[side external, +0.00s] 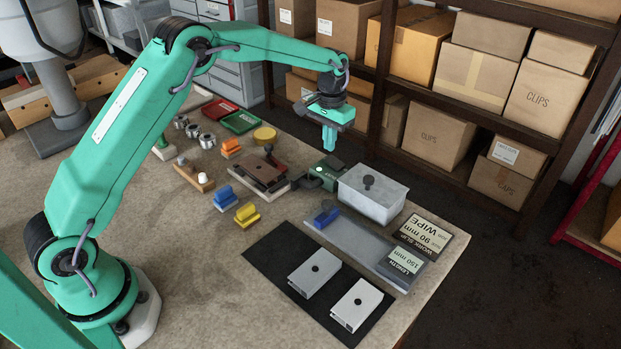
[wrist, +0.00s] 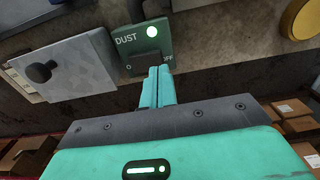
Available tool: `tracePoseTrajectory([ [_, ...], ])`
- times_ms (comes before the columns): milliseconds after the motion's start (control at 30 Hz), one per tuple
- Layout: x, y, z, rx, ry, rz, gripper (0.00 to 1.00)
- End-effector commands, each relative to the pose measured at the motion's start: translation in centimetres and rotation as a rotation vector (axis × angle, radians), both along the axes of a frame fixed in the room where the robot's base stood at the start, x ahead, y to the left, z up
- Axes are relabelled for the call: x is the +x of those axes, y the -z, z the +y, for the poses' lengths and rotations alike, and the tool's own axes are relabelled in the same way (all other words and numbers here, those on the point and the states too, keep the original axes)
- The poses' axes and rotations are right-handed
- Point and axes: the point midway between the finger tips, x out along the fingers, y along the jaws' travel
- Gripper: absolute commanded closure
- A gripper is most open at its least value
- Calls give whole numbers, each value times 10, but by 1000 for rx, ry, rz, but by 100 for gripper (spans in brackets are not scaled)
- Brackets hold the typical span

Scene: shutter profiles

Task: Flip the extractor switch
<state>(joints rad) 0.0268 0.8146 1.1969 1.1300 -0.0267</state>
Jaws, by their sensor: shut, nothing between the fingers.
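In the side view the box (side external: 328,170) stands left of a grey lidded bin. My gripper (side external: 329,146) is above it, pointing down, with no thing held. In the wrist view its closed fingertips (wrist: 160,70) overlap the box's lower edge beside the black piece; contact cannot be told.
The grey lidded bin (side external: 372,198) with a black knob stands close on the right. A brown fixture (side external: 258,172) and coloured blocks lie to the left. Grey profiles (side external: 314,274) rest on a black mat in front. Shelves with cartons (side external: 444,137) stand behind.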

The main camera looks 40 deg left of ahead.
Motion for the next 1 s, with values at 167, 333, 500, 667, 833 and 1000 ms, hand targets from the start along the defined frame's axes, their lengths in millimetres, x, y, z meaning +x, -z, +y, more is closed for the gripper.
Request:
tracePoseTrajectory([
  [167, 0, 1, 0, 0, 0, 0, 100],
  [333, 0, 2, 0, 0, 0, 0, 100],
  [500, 0, 4, 0, 0, 0, 0, 100],
  [667, 0, 6, 0, 0, 0, 1, 100],
  [833, 0, 8, 0, 0, 0, 1, 100],
  [1000, 0, 10, 0, 0, 0, 1, 100],
])
